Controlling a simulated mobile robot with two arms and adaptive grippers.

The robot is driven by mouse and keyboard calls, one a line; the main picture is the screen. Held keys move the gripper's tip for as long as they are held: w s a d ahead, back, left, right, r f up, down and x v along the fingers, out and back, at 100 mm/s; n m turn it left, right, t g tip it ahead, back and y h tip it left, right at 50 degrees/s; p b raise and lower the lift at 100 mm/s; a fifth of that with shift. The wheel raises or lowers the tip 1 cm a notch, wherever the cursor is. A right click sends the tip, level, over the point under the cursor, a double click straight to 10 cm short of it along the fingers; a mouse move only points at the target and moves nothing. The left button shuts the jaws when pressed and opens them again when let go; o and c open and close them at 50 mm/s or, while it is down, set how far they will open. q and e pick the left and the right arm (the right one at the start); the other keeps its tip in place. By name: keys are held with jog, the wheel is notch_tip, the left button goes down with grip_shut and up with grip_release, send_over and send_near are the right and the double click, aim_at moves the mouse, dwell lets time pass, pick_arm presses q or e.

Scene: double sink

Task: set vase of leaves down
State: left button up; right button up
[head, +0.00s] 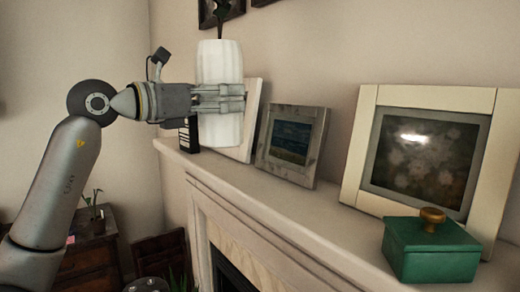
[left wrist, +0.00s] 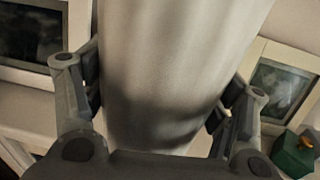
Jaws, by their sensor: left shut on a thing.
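The vase (head: 220,62) is white and ribbed, with a thin dark stem rising from its top. It stands about upright over the left end of the mantel shelf (head: 300,215). My left gripper (head: 236,98) comes in from the left and is shut around the vase's body. In the left wrist view the pale vase (left wrist: 175,65) fills the middle, with a finger of the left gripper (left wrist: 165,105) on each side. I cannot tell whether its base touches the shelf. The leaves are largely cut off at the top of the head view. My right gripper is not in view.
Close behind the vase leans a white frame (head: 250,125), with a small black-and-white object (head: 189,135) to its left. Further right are a grey picture frame (head: 293,146), a large cream frame (head: 352,160) and a green box (head: 430,250). The shelf's front strip looks clear.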

pick_arm(q)
jog(key=w+d+p, duration=0.1)
jog(key=w+d+f, duration=0.1)
jog(key=d, duration=0.1)
jog(key=shift+w+p, duration=0.4)
jog(key=w+d+f+p, duration=0.1)
jog(key=f, duration=0.2)
jog(key=w+d+f+p, duration=0.1)
jog(key=w+d+f, duration=0.1)
jog(key=f, duration=0.1)
jog(key=w+d+f+p, duration=0.1)
jog(key=f, duration=0.2)
jog(key=shift+w+d+f+p, duration=0.15)
jog(key=shift+d+f+p, duration=0.05)
jog(key=shift+f+p, duration=0.1)
jog(key=shift+f, duration=0.1)
jog(key=shift+a, duration=0.1)
jog(key=shift+f, duration=0.15)
jog(key=o, duration=1.6)
jog(key=shift+f, duration=0.1)
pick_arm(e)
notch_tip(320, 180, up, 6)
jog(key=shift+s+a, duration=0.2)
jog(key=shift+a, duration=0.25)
